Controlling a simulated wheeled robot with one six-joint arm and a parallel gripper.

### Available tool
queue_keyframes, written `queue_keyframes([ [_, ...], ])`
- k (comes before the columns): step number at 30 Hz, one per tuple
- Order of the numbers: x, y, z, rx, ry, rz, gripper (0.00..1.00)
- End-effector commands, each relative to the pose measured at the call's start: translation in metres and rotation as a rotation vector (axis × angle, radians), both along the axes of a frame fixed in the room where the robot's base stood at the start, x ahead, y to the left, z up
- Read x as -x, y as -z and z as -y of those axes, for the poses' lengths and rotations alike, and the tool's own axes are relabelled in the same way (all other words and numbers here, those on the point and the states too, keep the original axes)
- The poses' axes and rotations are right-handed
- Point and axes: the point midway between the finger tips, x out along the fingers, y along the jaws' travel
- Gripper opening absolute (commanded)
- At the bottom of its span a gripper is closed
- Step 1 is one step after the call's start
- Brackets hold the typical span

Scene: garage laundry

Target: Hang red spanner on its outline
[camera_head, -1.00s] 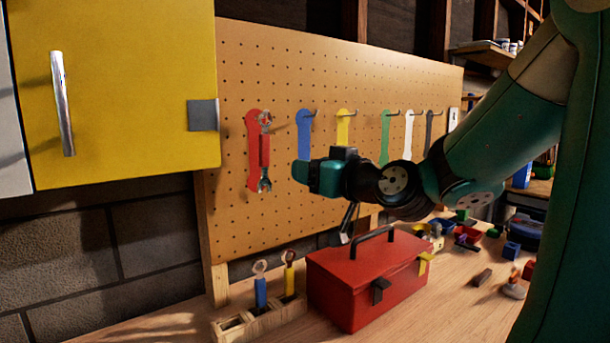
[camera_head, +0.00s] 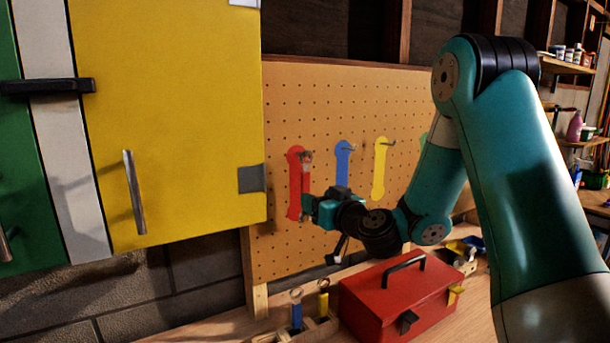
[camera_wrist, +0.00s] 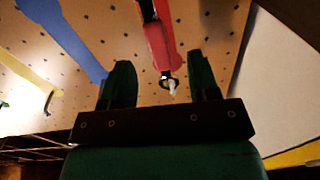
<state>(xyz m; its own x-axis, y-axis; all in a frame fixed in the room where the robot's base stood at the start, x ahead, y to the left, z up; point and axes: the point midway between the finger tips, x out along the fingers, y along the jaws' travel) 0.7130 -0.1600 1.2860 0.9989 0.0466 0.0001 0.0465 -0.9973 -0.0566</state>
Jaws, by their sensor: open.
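The red spanner (camera_head: 306,177) hangs by its top ring on a peg over the red outline (camera_head: 294,190) on the pegboard. It looks slightly right of the outline in the head view. In the wrist view the spanner (camera_wrist: 160,45) shows its red handle, with a pale peg through its ring. My gripper (camera_head: 308,206) is at the spanner's lower part in the head view. In the wrist view my gripper (camera_wrist: 163,80) is open, one finger each side of the spanner's ring, with clear gaps. The spanner's lower end is hidden in the head view.
Blue (camera_head: 343,165) and yellow (camera_head: 380,170) outlines with pegs are right of the red one. A yellow cabinet (camera_head: 190,120) juts out at left. Below are a red toolbox (camera_head: 385,305) and a wooden holder (camera_head: 265,338) with blue (camera_head: 297,315) and yellow (camera_head: 323,302) spanners.

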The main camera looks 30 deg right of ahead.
Motion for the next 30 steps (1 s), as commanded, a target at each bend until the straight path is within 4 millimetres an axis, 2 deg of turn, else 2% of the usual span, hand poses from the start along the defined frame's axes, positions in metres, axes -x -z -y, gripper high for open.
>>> queue_keyframes([
  [1,-0.009,-0.007,-0.002,-0.001,-0.003,-0.004,0.55],
  [6,-0.034,-0.007,-0.003,-0.001,-0.002,-0.003,0.55],
  [12,-0.054,-0.005,-0.003,0.000,-0.001,-0.002,0.55],
  [18,-0.063,-0.001,-0.004,0.000,-0.001,-0.001,0.55],
  [27,-0.064,0.001,-0.004,0.000,-0.001,0.000,0.55],
  [28,-0.064,0.001,-0.004,0.000,-0.001,0.000,0.53],
  [30,-0.064,0.001,-0.003,0.000,-0.001,0.000,0.37],
])
